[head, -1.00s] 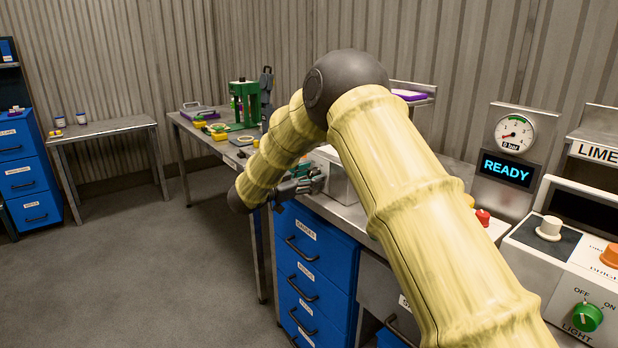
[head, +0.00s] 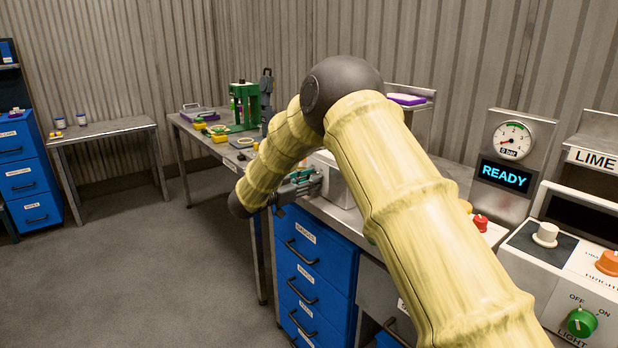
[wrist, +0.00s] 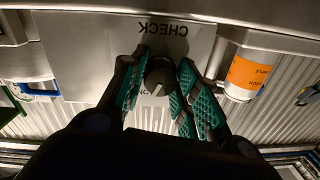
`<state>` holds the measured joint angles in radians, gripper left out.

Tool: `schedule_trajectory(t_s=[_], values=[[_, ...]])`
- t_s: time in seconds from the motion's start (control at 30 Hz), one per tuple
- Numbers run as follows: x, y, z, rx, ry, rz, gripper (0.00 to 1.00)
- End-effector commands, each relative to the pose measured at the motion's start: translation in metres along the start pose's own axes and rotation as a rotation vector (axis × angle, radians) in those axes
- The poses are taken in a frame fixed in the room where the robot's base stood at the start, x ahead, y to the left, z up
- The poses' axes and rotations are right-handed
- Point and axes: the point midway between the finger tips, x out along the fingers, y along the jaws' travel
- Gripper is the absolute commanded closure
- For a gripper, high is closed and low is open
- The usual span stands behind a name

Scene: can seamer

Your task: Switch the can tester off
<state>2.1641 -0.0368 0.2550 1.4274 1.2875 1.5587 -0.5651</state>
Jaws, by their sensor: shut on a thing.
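My gripper (head: 308,183) is at the front of a grey metal box (head: 343,180) on the bench, partly behind my arm in the head view. In the wrist view, the two green-padded fingers of my gripper (wrist: 160,88) are closed on a dark round knob (wrist: 158,76) with a pale pointer line. The knob sits on a light grey panel (wrist: 85,60) marked CHECK, which reads upside down there. Lettering beside the knob is partly covered by the fingers, so I cannot read its setting.
An orange-labelled white can (wrist: 247,75) stands near the panel. Blue drawers (head: 312,265) are below the bench. A READY display (head: 505,175), a gauge (head: 512,138) and a green LIGHT knob (head: 581,322) are at right. The floor at left is clear.

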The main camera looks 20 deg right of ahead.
Motion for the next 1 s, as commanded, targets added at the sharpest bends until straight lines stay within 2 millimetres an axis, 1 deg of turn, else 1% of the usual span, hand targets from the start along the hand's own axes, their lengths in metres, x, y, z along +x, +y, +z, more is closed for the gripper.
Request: schedule_trajectory(t_s=[0.03,0.17,0.7,1.0], values=[[-0.0007,-0.0012,-0.005,-0.03,-0.002,0.0,0.93],[-0.001,-0.0016,-0.0068,-0.122,-0.006,0.001,0.93],[-0.0007,-0.0008,-0.0057,-0.608,-0.025,0.007,0.93],[-0.0011,-0.0006,-0.0032,-0.826,-0.033,0.008,0.93]])
